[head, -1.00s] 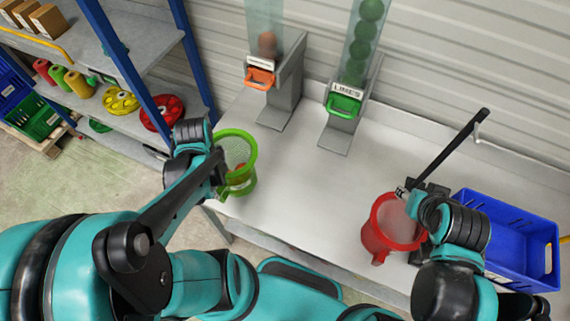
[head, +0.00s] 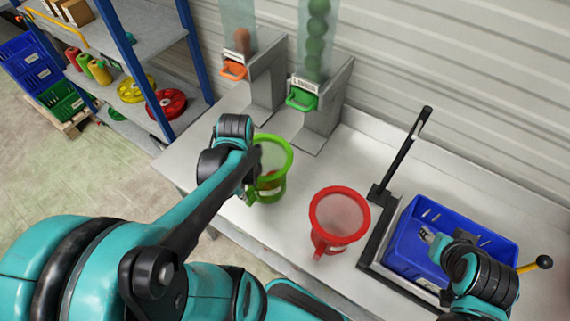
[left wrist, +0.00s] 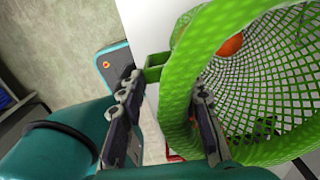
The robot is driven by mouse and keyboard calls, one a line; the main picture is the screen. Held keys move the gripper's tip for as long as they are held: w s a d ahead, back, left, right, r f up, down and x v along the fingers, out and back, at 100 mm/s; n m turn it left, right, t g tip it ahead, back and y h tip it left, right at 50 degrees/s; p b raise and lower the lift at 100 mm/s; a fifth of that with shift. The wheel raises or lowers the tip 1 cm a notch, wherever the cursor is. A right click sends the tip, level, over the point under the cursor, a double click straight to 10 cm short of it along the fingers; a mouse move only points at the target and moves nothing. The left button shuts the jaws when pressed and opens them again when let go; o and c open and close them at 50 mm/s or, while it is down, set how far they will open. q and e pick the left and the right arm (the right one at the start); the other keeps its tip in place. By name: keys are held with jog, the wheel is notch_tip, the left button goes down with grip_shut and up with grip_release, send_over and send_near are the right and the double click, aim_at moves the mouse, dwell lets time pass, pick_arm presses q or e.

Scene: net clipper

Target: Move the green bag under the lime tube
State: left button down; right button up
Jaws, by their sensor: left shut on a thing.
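The green bag (head: 279,148) has a green ring rim and a mesh body, and shows close up in the left wrist view (left wrist: 180,75). An orange ball (left wrist: 231,44) is inside it. My left gripper (head: 253,178) is shut on the bag's side at its left; the exact grip is partly hidden. The bag is upright near the table's front left; I cannot tell whether it touches the table. The lime tube (head: 316,40), holding green balls, stands behind and right of the bag, with a green handle (head: 301,98) at its bottom. My right gripper (head: 432,243) is over the blue crate, its jaws unclear.
A second tube (head: 240,25) with an orange handle (head: 233,70) stands left of the lime tube. A red bag (head: 339,215) stands on the white table (head: 365,155). The blue crate (head: 485,238) and a black lever (head: 405,150) are at the right. A shelf is at the left.

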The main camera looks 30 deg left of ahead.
aim_at(277, 160)
pick_arm(q)
jog(key=w, duration=0.4)
jog(key=w+b, duration=0.1)
jog(key=w, duration=0.3)
jog(key=w+d, duration=0.1)
jog(key=w, duration=0.4)
jog(key=shift+f, duration=0.1)
jog(key=shift+w, duration=0.4)
jog(key=shift+w+f+b, duration=0.15)
jog(key=shift+b, duration=0.15)
jog(key=shift+f+b, duration=0.45)
jog(key=shift+f, duration=1.2)
jog(key=c, duration=1.1)
grip_release()
jog(key=shift+o, duration=0.2)
